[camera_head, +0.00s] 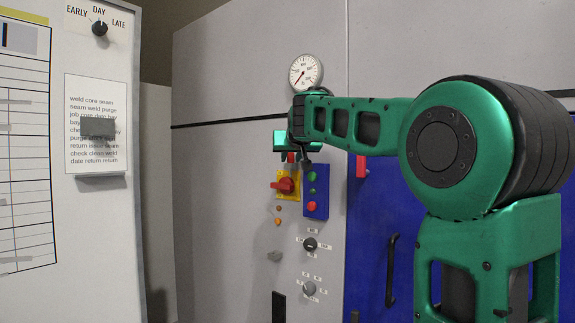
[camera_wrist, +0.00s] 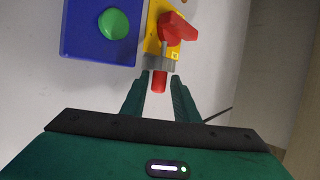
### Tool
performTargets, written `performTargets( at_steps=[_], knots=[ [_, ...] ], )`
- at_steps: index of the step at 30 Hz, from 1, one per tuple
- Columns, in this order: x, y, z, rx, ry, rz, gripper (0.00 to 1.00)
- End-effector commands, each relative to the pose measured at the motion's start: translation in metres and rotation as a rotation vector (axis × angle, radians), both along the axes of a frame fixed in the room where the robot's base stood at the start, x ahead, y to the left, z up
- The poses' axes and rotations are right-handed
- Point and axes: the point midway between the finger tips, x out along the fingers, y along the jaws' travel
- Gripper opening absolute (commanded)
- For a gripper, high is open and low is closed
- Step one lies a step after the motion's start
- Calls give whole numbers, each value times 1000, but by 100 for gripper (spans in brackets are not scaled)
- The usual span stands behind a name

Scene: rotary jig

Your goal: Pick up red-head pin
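The red head of the pin (camera_wrist: 159,82) shows in the wrist view as a short red cylinder below a grey collar (camera_wrist: 160,64). In the head view a small red piece (camera_head: 291,157), likely the same head, shows just under my gripper (camera_head: 296,146). In the wrist view my gripper (camera_wrist: 159,86) has its two green fingers apart, one on each side of the red head. A narrow gap seems to show on both sides, so the fingers do not look closed on it. The pin's shaft is hidden.
A yellow plate with a red rotary switch (camera_head: 284,186) and a blue button box (camera_head: 316,190) sit close by on the grey panel. A gauge (camera_head: 306,72) is above. Knobs (camera_head: 310,244) are below. A blue cabinet door with a black handle (camera_head: 391,268) is right.

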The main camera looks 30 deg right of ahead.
Motion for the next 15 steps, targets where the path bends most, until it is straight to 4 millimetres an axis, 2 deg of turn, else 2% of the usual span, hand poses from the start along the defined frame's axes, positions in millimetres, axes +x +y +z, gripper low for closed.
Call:
performTargets(
  at_steps=[1, 3, 4, 15],
  knots=[
    [0, 0, 0, 0, 1, 0, 20],
    [0, 0, 0, 0, 1, 0, 4],
    [0, 0, 0, 0, 1, 0, 0],
    [0, 0, 2, 0, 0, 0, 0]
  ],
)
